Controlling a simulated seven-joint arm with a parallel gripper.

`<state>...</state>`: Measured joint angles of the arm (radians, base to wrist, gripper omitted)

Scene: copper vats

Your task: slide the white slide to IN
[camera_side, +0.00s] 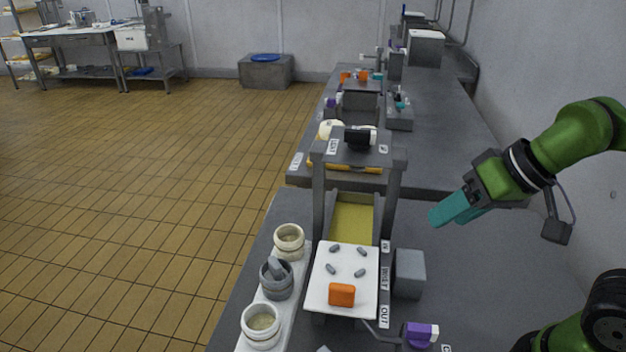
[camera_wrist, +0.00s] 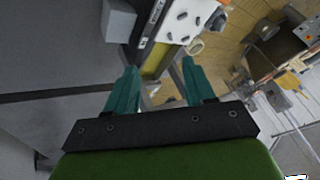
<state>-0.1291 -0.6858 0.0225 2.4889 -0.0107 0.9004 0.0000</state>
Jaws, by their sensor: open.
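The white slide (camera_side: 343,284) is a flat white plate in the side view, with several grey pegs and an orange block (camera_side: 341,295) on it. It sits at the near end of a grey frame, by the OUT label (camera_side: 384,312); the IN label (camera_side: 385,246) is farther back. A yellow bed (camera_side: 352,219) shows behind the plate. Part of the slide also shows in the wrist view (camera_wrist: 190,17). My gripper (camera_side: 437,217) with teal fingers is right of the frame, above the bench, apart from the slide. In the wrist view its fingers (camera_wrist: 160,82) are apart and empty.
A grey block (camera_side: 409,274) stands right of the slide. A purple block (camera_side: 420,335) is at the near right. Stone mortars (camera_side: 276,278) stand left. The frame's upright posts and top (camera_side: 355,150) rise behind the slide. Bench to the right is clear.

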